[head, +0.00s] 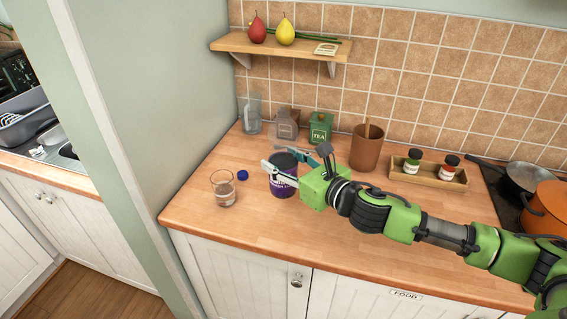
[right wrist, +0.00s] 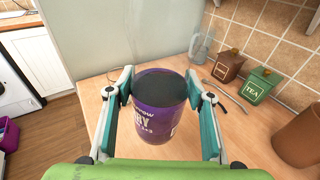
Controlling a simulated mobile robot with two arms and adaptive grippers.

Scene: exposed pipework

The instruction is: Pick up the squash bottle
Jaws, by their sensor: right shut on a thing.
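A purple labelled container (head: 283,181) with a dark round top stands upright on the wooden counter. My left gripper is not in view.
A clear glass (head: 223,188) and a blue cap (head: 243,175) are left of the container. Behind it stand a glass jug (head: 250,113), a brown canister (head: 286,124) and a green tea canister (head: 320,129). A brown pot (head: 367,149) is to the right. The front counter is clear.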

